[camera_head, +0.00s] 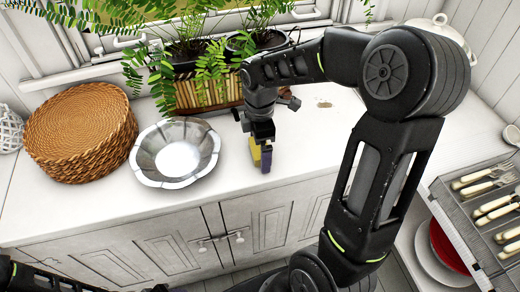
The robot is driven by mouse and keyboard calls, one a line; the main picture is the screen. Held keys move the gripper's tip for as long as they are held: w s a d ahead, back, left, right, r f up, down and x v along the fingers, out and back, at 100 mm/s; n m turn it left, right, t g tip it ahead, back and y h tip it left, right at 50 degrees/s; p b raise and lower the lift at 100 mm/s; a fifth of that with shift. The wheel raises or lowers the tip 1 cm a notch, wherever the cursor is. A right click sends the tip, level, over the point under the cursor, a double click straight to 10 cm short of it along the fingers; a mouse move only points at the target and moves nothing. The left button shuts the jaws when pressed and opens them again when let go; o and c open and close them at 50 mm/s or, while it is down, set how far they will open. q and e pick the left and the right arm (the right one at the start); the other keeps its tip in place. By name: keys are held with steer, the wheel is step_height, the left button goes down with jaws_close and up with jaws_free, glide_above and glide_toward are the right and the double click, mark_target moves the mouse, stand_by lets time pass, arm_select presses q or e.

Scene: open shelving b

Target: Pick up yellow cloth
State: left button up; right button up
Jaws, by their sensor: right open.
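My right gripper (262,160) points down over the white counter, to the right of the silver bowl. It is open, though its fingers are small and partly hidden in this view. A small yellow piece (255,152) shows right at its fingers, with a dark bluish part beside it. It may be the yellow cloth, mostly hidden by the gripper. I cannot tell whether the fingers touch it. Only dark parts of my left arm show at the lower left edge; the left gripper is out of view.
A fluted silver bowl (176,153) and a stack of woven mats (80,132) stand on the counter's left. Potted ferns in a wooden planter (208,92) are behind the gripper. A cutlery tray (483,232) is at the right. The counter's front edge is close to the gripper.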

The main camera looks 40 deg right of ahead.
stand_by(0.6)
steer(key=c, duration=1.4)
step_height(320, 180, up, 10)
stand_by(0.5)
